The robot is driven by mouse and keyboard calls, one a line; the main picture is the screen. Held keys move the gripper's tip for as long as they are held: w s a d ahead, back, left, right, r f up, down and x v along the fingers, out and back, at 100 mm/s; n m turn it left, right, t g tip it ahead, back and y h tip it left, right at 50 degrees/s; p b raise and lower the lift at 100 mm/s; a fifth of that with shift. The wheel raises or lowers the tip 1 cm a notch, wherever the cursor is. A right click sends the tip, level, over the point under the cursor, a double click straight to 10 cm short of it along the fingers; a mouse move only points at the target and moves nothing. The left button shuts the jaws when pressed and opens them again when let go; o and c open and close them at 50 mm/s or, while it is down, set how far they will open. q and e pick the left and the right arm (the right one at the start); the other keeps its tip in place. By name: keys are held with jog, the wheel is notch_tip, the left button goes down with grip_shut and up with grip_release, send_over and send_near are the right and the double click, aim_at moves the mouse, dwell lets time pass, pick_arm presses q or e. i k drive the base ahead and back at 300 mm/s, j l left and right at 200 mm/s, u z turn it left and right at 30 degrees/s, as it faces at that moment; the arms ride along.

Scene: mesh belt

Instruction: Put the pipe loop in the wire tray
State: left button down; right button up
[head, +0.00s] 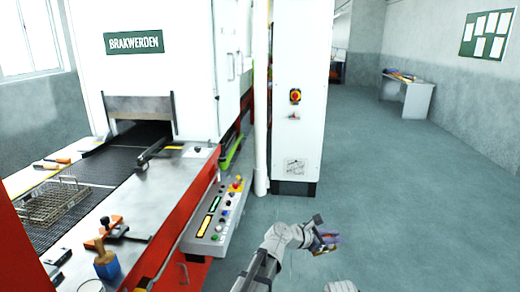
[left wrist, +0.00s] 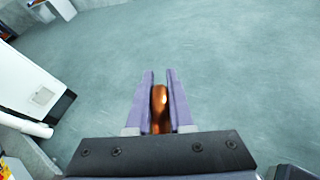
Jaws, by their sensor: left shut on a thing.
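My left gripper (head: 326,243) is out over the open floor, to the right of the machine. In the left wrist view its two purple fingers (left wrist: 160,85) are shut on a copper-coloured piece, the pipe loop (left wrist: 159,108). Only a rounded part of the loop shows, and its full shape is hidden. The wire tray (head: 50,203) is a wire-mesh basket on the dark mesh belt (head: 117,165) at the left of the head view, well away from the gripper. My right gripper is not seen; only a pale bit of arm shows at the bottom edge.
A steel ledge (head: 160,190) with a clamp, a brush and other tools runs beside the belt. A control panel (head: 217,215) with buttons sticks out on its right. A tall white cabinet (head: 298,100) stands behind. The floor (head: 420,200) at the right is clear.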

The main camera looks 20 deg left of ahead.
aim_at(57, 206)
jog(key=i+l+u, duration=0.15)
jog(key=i+u, duration=0.2)
jog(key=i, duration=1.1)
jog(key=i+j+u, duration=0.1)
jog(key=i+u, duration=0.6)
jog(key=i, duration=0.15)
jog(key=i+l+u, duration=0.15)
jog(key=i+u, duration=0.35)
jog(key=u, duration=0.7)
